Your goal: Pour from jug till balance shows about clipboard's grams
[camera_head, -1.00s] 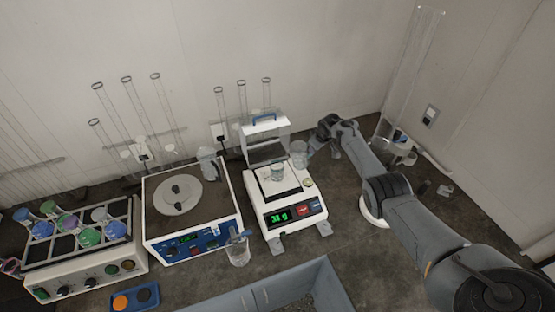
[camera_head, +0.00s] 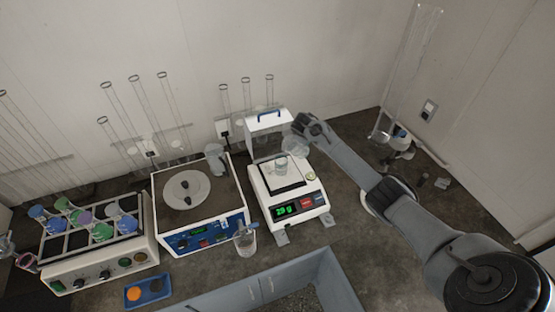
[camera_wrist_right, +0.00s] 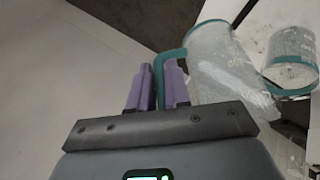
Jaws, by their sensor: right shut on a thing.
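My right gripper (camera_head: 305,132) reaches in from the right, above the back right of the balance. In the right wrist view its purple fingers (camera_wrist_right: 160,88) are shut on the teal handle of the clear jug (camera_wrist_right: 225,75). The jug (camera_head: 295,147) looks tilted toward a clear beaker (camera_head: 281,167), which stands on the pan of the white balance (camera_head: 265,195). The beaker also appears in the right wrist view (camera_wrist_right: 292,58), beside the jug's mouth. The balance shows green digits, perhaps 29 g, too small to be sure. No clipboard is visible. My left gripper is out of view.
Left of the balance stand a blue-fronted instrument (camera_head: 210,232) and a rack of coloured flasks (camera_head: 95,262). A glass beaker (camera_head: 245,240) stands between instrument and balance. A grey bin (camera_head: 290,278) is in front. A tall clear cylinder (camera_head: 405,85) stands back right.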

